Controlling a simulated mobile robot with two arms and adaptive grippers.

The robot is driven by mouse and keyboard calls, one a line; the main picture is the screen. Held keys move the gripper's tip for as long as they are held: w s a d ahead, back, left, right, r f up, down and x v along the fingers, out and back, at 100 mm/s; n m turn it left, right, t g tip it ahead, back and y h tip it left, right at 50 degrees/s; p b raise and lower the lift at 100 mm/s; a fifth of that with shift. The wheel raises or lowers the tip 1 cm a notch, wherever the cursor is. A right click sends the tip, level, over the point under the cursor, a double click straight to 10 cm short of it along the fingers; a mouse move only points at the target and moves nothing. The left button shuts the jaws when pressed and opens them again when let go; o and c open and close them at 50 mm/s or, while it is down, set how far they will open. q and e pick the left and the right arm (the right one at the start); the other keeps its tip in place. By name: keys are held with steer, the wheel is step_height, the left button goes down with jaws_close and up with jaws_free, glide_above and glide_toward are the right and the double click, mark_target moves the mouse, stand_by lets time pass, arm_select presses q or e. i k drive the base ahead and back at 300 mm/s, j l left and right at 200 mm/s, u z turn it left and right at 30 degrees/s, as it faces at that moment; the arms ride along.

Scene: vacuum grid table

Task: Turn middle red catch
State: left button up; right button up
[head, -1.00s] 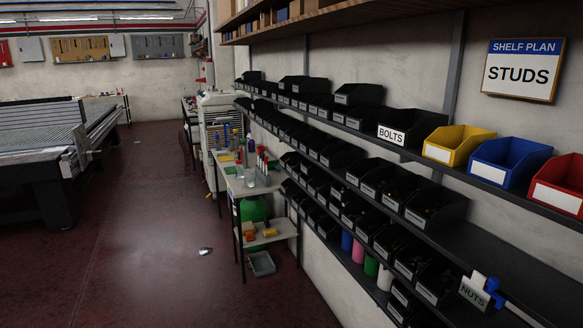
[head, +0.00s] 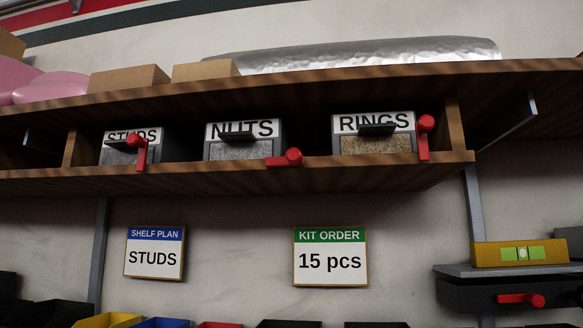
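The middle red catch (head: 284,159) sits on the shelf edge at the lower right of the NUTS bin (head: 240,150). It lies sideways, with its round knob at the right end and its bar pointing left. The left red catch (head: 139,150), by the STUDS bin (head: 118,156), hangs with its bar down. The right red catch (head: 425,138), by the RINGS bin (head: 374,144), also has its bar down. Neither of my grippers shows in the head view.
The bins stand in a wooden shelf (head: 330,169) high on the wall. Below hang a STUDS sign (head: 154,258) and a KIT ORDER sign reading 15 pcs (head: 330,261). At lower right, a yellow level-like box (head: 490,255) rests above a black unit with another red handle (head: 520,300).

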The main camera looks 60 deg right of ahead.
mark_target(293, 158)
steer(key=k+l+z, duration=0.1)
steer(key=z, duration=1.5)
steer(key=i+l, duration=0.05)
